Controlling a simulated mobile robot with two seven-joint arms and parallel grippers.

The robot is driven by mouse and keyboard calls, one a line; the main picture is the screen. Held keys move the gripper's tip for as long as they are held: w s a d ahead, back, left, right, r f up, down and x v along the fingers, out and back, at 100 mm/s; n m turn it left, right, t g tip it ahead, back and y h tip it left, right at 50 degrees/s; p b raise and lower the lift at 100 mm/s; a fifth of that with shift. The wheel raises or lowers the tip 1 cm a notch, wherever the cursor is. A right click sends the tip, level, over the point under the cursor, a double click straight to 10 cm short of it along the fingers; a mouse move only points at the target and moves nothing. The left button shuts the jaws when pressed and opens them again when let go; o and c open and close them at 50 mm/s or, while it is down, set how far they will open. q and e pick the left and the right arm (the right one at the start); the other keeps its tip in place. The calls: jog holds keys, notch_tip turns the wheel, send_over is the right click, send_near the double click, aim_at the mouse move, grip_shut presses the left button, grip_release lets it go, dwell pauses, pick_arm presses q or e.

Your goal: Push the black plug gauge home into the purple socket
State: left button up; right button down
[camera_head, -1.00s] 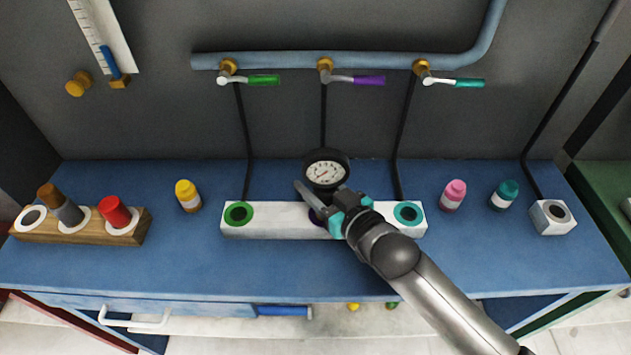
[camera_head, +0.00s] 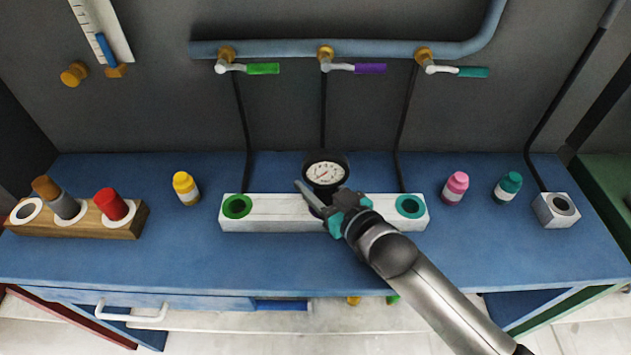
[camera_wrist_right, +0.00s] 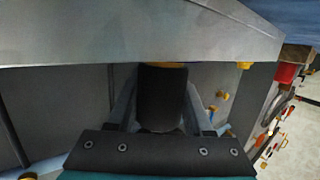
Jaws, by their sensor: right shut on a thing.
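The black plug gauge (camera_head: 325,170) has a round white dial facing up and stands over the middle of the white block. My right gripper (camera_head: 324,199) is shut on its body; in the right wrist view the dark cylinder (camera_wrist_right: 162,98) lies between the two fingers. The purple socket (camera_head: 315,212) is in the middle of the block, and only a sliver of its rim shows beside the gripper. The gauge's lower end is hidden, so I cannot tell how deep it sits. My left gripper is not in view.
The white block (camera_head: 275,212) also has a green socket (camera_head: 237,207) and a teal socket (camera_head: 410,206). Bottles in yellow (camera_head: 185,188), pink (camera_head: 455,187) and teal (camera_head: 507,186) stand nearby. A wooden rack (camera_head: 125,224) is at left. Valve handles hang on the pipe (camera_head: 380,47) behind.

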jog(key=shift+f, duration=0.1)
jog(key=shift+c, duration=1.1)
grip_release()
jog(key=shift+f, duration=0.1)
jog(key=shift+s+d, duration=0.3)
jog(key=shift+s, duration=0.15)
jog(key=p+v, duration=0.2)
jog(key=v, duration=1.2)
jog(key=shift+r, duration=0.2)
